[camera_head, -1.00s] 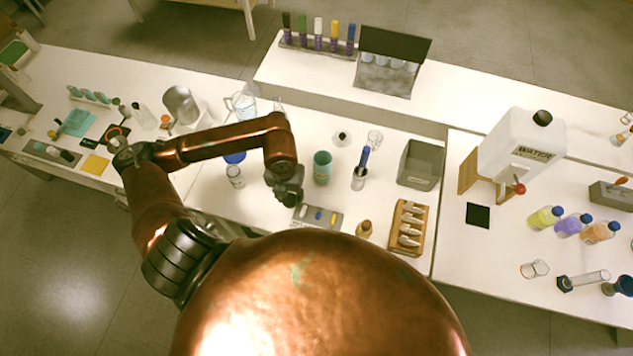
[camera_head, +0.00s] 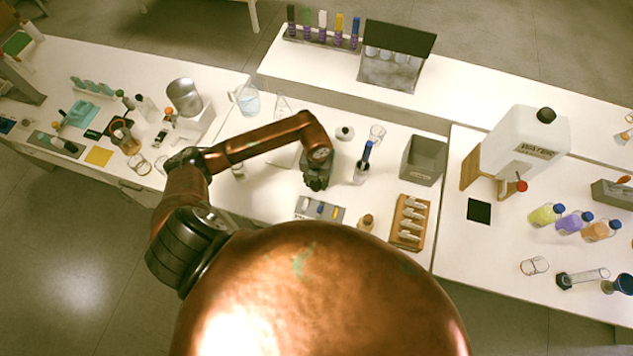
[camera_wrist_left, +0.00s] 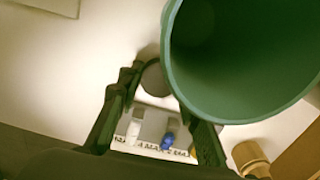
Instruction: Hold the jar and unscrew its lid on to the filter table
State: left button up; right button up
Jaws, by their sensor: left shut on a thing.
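My left gripper (camera_head: 317,180) hangs over the middle bench. In the left wrist view its two dark fingers (camera_wrist_left: 157,98) stand around a grey round thing (camera_wrist_left: 153,78), and the right fingertip is hidden behind a wide green cup (camera_wrist_left: 182,88). I cannot tell whether the round thing is the jar or its lid. The open green cup is close to the wrist camera; in the head view my gripper hides it. A small white jar with a dark top (camera_head: 344,132) stands behind my gripper. Which surface is the filter table is unclear. My right gripper is not in view.
A tray with coloured pieces (camera_head: 320,209) lies just in front of my gripper. A glass with a blue-topped tool (camera_head: 362,172), a grey bin (camera_head: 424,160) and a wooden rack (camera_head: 410,222) stand to the right. A small brown bottle (camera_head: 366,223) is near the front edge.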

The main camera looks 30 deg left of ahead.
aim_at(317, 184)
pick_arm(q)
jog(key=shift+f, duration=0.25)
jog(key=o, duration=1.3)
jog(key=shift+r, duration=0.25)
notch_tip(317, 184, up, 12)
jog(key=shift+f, duration=0.15)
